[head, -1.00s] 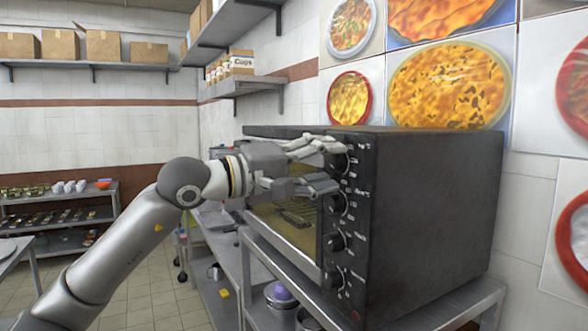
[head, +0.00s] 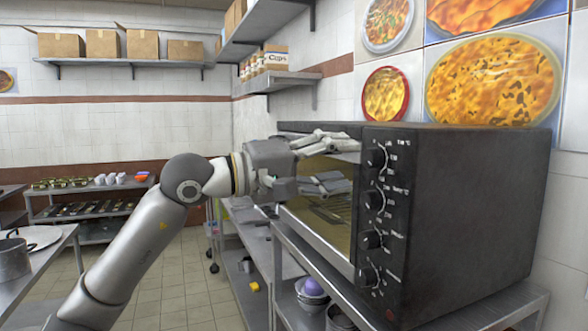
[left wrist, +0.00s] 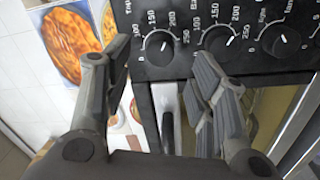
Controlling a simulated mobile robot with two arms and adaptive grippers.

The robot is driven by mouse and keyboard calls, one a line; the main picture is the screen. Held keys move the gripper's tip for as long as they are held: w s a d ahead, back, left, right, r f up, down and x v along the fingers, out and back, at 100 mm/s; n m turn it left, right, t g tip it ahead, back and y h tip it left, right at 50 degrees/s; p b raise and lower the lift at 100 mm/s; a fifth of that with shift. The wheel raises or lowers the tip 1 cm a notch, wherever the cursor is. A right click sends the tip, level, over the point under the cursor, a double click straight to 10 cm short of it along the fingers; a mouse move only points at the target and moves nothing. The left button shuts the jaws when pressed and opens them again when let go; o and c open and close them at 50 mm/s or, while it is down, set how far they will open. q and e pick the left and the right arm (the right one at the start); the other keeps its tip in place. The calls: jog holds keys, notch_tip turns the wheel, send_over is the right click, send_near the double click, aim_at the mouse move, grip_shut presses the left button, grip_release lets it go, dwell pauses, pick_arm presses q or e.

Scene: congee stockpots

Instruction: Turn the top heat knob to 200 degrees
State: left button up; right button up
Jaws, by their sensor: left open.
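The black oven (head: 460,200) has a column of knobs on its front panel. The top heat knob (head: 376,157) is the uppermost one; in the left wrist view it is the leftmost dial (left wrist: 160,45), with numbers including 100, 150, 200 and 250 around it. My left gripper (head: 350,165) is open and empty, its fingers pointing right, just left of the upper knobs in the head view. In the left wrist view its fingers (left wrist: 160,85) spread to either side below the top knob, and the knob is not between the pads. My right gripper is not in view.
Lower knobs (head: 373,199) sit close beneath the top one. The oven's glass door (head: 325,205) is behind my left fingers. The oven stands on a metal table (head: 320,270) by the tiled wall. A wall shelf (head: 290,84) hangs above left.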

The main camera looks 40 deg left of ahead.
pick_arm(q)
jog(key=v, duration=0.7)
jog(key=shift+w, duration=0.1)
dwell(0.5)
